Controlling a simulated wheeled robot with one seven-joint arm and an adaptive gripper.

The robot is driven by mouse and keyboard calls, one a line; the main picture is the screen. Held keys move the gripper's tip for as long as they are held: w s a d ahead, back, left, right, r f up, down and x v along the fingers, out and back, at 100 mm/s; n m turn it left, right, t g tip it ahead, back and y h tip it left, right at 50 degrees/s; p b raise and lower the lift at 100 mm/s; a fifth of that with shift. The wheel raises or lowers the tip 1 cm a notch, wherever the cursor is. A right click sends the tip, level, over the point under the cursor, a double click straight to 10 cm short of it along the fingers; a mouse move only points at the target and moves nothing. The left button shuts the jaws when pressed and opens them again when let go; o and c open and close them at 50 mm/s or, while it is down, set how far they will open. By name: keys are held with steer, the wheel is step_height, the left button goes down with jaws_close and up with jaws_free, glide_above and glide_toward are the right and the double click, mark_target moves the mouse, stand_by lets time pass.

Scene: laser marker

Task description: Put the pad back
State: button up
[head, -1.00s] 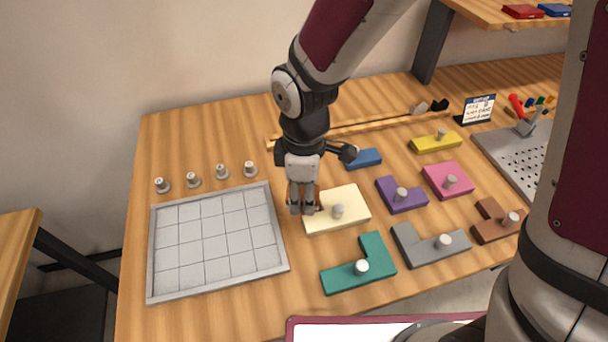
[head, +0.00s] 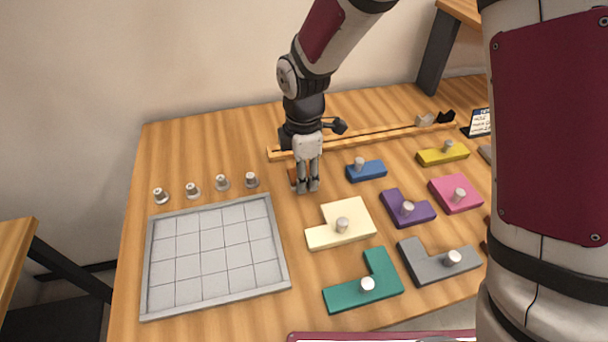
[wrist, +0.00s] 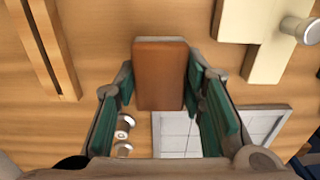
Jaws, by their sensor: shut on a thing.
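In the head view my gripper (head: 308,187) points down over the table, behind the cream piece and left of the blue piece. Only an orange-brown sliver of the pad (head: 293,176) shows there beside the fingers; the rest is hidden. I cannot tell how high the pad is above the table.
A grey gridded tray (head: 213,252) lies at left, with several small metal knobs (head: 222,182) behind it. Knobbed cream (head: 325,236), blue (head: 373,172), purple (head: 419,216), teal (head: 345,298), grey (head: 425,265), pink and yellow pieces lie at right. A wooden rail (head: 375,134) runs behind my gripper.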

steer(key=shift+w+f, duration=0.15)
steer(key=shift+w, duration=0.35)
steer(key=shift+f, duration=1.65)
steer(key=shift+f, duration=0.2)
steer(key=o, duration=1.2)
